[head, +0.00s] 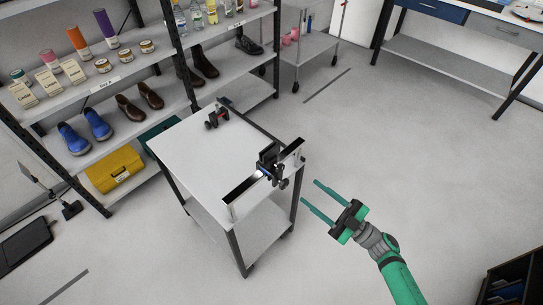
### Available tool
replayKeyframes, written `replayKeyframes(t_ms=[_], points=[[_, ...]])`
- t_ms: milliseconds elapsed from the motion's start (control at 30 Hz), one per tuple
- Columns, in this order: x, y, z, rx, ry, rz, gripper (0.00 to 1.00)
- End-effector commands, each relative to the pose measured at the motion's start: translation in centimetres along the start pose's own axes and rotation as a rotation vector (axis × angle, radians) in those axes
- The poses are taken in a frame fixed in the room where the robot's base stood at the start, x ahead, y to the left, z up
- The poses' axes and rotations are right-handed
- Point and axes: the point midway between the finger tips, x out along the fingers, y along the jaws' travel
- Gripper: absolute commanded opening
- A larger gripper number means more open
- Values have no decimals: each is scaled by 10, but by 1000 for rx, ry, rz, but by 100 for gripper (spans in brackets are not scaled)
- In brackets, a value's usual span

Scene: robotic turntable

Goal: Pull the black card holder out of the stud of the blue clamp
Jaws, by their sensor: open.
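The black card holder (268,153) stands at the top of a clamp on the right edge of a small grey table (195,160). A small patch of the blue clamp (264,171) shows just below the holder. The stud between them is too small to make out. My gripper (311,196) has its two long teal fingers apart, with nothing between them. It is to the right of the clamp and lower in the picture, apart from the table, with its fingers pointing left.
A second dark clamp with a red part (217,117) sits at the table's far edge. Shelves with shoes and jars (125,85) stand behind. The floor to the right (400,150) is clear.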

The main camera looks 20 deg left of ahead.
Motion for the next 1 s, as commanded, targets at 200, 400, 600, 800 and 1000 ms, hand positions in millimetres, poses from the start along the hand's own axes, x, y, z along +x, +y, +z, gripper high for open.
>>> replayKeyframes(t_ms=[200,400,600,800,1000], points=[[0,0,0,0,0,0,42],[-9,-1,-1,-4,-18,13,42],[-55,-19,-7,-20,-121,88,42],[-114,-57,-18,-24,-267,207,42],[-160,-106,-33,-10,-403,338,42]])
